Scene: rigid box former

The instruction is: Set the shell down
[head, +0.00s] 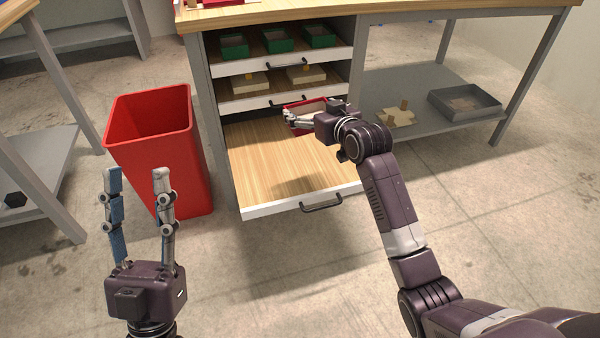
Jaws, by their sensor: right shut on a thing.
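The shell (309,106) is a red open box with a pale inside, seen in the head view above the open bottom drawer (262,165). My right gripper (290,118) is shut on the shell at its near side. The gripper hides part of the shell. The shell appears to be held above the drawer's bare wooden floor, with a dark shadow on the floor below. My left gripper (138,172) is open and empty, fingers pointing up, in front of the red bin.
A red bin (158,135) stands left of the drawers. The upper drawers hold green trays (278,42) and pale wooden blocks (306,74). A grey tray (465,102) and a wooden piece (397,118) lie on the lower shelf at right. The bottom drawer's front is clear.

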